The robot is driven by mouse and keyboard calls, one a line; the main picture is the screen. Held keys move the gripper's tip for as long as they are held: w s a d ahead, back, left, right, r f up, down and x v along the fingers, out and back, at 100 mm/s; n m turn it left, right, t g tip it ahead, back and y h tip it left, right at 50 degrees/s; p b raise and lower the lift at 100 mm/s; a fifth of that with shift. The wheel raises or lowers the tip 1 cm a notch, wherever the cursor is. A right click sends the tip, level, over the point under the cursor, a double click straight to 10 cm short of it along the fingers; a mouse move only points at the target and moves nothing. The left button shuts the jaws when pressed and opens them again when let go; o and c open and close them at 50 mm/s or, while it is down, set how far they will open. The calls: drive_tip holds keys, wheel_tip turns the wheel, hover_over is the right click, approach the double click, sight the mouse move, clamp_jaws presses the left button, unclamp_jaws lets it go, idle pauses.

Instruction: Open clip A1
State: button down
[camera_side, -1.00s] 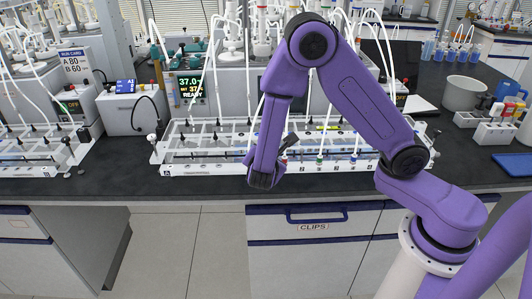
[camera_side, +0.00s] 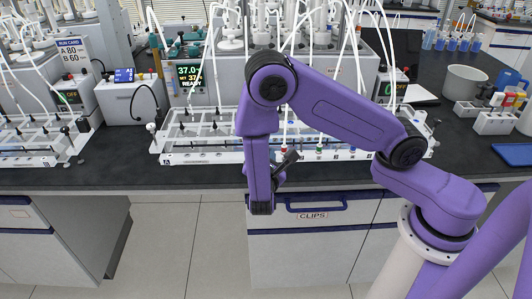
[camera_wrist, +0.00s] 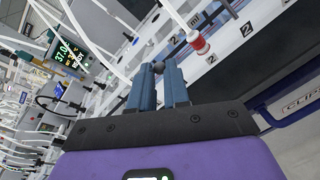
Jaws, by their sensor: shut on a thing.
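My gripper (camera_wrist: 158,80) shows in the wrist view with its two blue-grey fingers close together. A small dark round knob (camera_wrist: 158,67) sits between the fingertips, and the gripper is shut on it. I cannot tell whether this knob is clip A1; no A1 label is readable. A white tube with a red end fitting (camera_wrist: 201,46) stands just right of the fingers in the wrist view.
White tubes run from the rack up to the reactors behind. A display (camera_side: 190,76) reads 37.0. A drawer marked CLIPS (camera_side: 312,216) is shut below the bench edge. A grey bin (camera_side: 464,90) and a blue mat (camera_side: 513,154) are at the right. Bare bench lies right of the rack.

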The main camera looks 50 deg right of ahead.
drive_tip(key=c, duration=1.1)
unclamp_jaws()
drive_tip(key=v, duration=1.7)
drive_tip(key=shift+s+a, duration=0.15)
drive_tip(key=shift+s, duration=0.05)
drive_tip(key=s+d+r+m+g+y, duration=0.2)
drive_tip(key=s+d+g, duration=0.1)
drive_tip(key=d+g, duration=0.15)
drive_tip(key=s+d+r+m+g+y, duration=0.2)
drive_tip(key=d+g, duration=0.1)
drive_tip(key=d, duration=0.2)
drive_tip(key=s+d+r+m+g+y, duration=0.1)
drive_tip(key=s+d+r+y, duration=0.1)
drive_tip(key=s+y, duration=0.2)
drive_tip(key=s+d+r+m+g+y, duration=0.1)
drive_tip(key=s+d+r+y, duration=0.1)
drive_tip(key=s+y, duration=0.2)
drive_tip(key=shift+s+m+g+y, duration=0.3)
drive_tip(key=shift+s+g+y, duration=0.1)
drive_tip(key=shift+s, duration=0.8)
